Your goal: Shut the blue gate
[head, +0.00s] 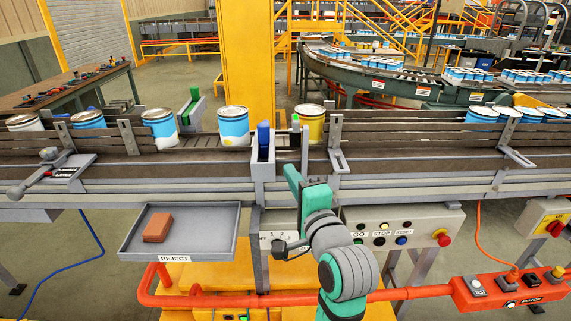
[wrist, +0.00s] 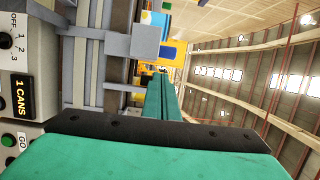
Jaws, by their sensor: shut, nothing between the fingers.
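The blue gate (head: 264,134) is a blue upright piece in a grey bracket (head: 263,165) at the near side of the can conveyor. Its blue top stands above the bracket; its lower part is hidden, and I cannot tell how far it reaches across the belt. A bit of blue also shows in the wrist view (wrist: 166,27), beside a grey block. My gripper (head: 291,172) is in front of the conveyor, just right of the bracket and lower than the blue top. Its teal fingers (wrist: 158,88) are together and empty. I see no contact with the gate.
A white-and-blue can (head: 234,127) stands left of the gate, a yellow can (head: 309,124) right of it. A green gate (head: 190,105) stands farther left. The reject tray (head: 220,240) holds a brick. The control panel (head: 402,228) lies below the conveyor, close to my arm.

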